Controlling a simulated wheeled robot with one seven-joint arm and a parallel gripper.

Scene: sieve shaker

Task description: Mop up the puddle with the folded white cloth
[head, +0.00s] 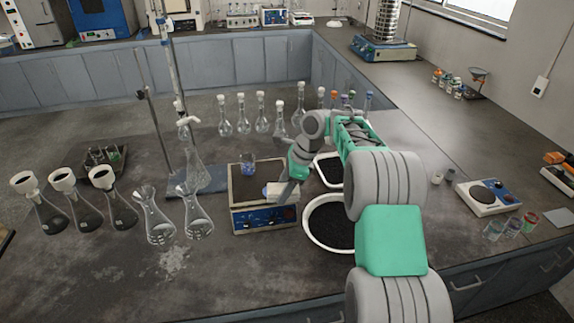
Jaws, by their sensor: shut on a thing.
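The folded white cloth (287,193) shows as a small pale block at the front right of a square benchtop instrument with a blue front panel (262,218). My gripper (283,187) reaches over from the right and is shut on the cloth. The fingers are small and partly hidden by the wrist, and I cannot tell whether the cloth touches the instrument's top. A pale, mottled wet-looking patch (173,262) lies on the bench in front of the glass flasks. It may be the puddle, but I cannot be sure.
A beaker of blue liquid (248,166) stands on the instrument's back part. Two conical flasks (158,222) stand close behind the patch, with a retort stand (205,181) behind them. White-rimmed dark trays (331,221) lie beneath my arm.

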